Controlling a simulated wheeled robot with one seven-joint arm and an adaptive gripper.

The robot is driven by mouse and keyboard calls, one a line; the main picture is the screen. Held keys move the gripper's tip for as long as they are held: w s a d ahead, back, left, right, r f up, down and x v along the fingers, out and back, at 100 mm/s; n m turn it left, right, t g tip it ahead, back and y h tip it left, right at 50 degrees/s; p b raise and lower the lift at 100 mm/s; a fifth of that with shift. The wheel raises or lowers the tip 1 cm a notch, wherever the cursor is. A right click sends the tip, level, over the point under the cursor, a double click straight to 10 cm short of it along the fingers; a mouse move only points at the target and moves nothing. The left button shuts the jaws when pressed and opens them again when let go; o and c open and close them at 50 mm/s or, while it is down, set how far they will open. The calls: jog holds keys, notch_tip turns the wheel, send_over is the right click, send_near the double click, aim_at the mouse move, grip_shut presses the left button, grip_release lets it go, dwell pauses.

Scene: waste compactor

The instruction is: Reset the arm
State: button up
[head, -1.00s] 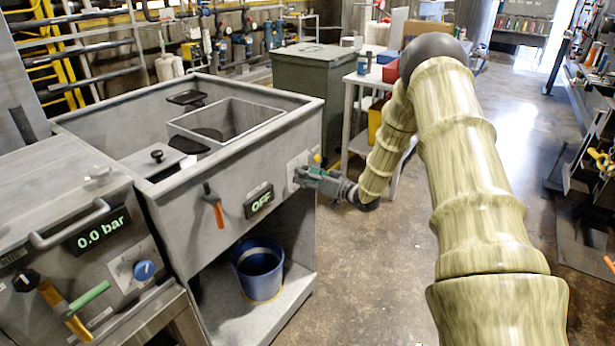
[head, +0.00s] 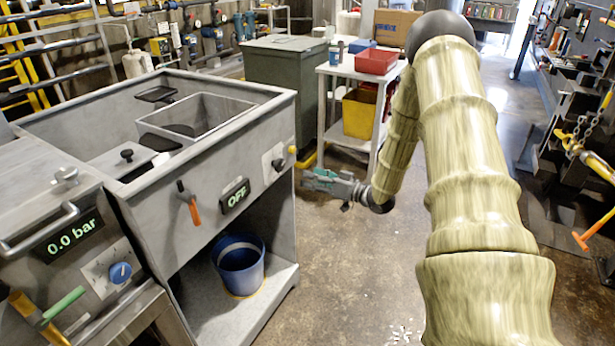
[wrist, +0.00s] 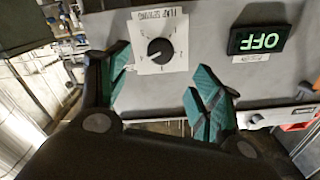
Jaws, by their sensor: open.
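My gripper (head: 318,180) is open and empty, in free air just right of the compactor's (head: 150,197) front panel in the head view. In the wrist view its green-padded fingers (wrist: 158,98) are spread apart. A black rotary knob on a white plate (wrist: 160,51) shows between and beyond them, apart from the fingers. The same knob (head: 278,164) is on the panel in the head view. The display (head: 234,195) reads OFF; it also shows in the wrist view (wrist: 263,40). An orange-handled lever (head: 190,204) hangs at the panel's left.
A blue bucket (head: 241,268) stands on the shelf under the compactor. At left a machine display (head: 73,236) reads 0.0 bar. A white cart (head: 350,72) with a red bin (head: 376,62) stands behind my arm. Open floor (head: 340,265) lies below my gripper.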

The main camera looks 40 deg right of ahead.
jog(key=shift+a, duration=0.1)
dwell(0.5)
jog(key=s+a+f+m+g+h+p, duration=0.15)
jog(key=s+a+f+g, duration=0.3)
jog(key=a+f, duration=0.55)
jog(key=s+a+f+g+h, duration=0.3)
jog(key=s+a+f, duration=0.3)
jog(key=a+f, duration=0.45)
jog(key=s+a+f+g, duration=0.2)
jog(key=s+a+g, duration=0.1)
jog(key=s, duration=0.7)
jog(key=s+a+f+g+h, duration=0.1)
jog(key=s+a+f+g, duration=0.2)
jog(key=s, duration=0.7)
jog(key=s+a+f+n+g+h+p, duration=0.1)
jog(key=s+a+f+g, duration=0.1)
jog(key=s+a, duration=0.4)
jog(key=s+g, duration=0.1)
jog(key=s, duration=0.4)
jog(key=shift+a+f, duration=0.15)
jog(key=shift+f, duration=0.2)
jog(key=shift+s, duration=0.1)
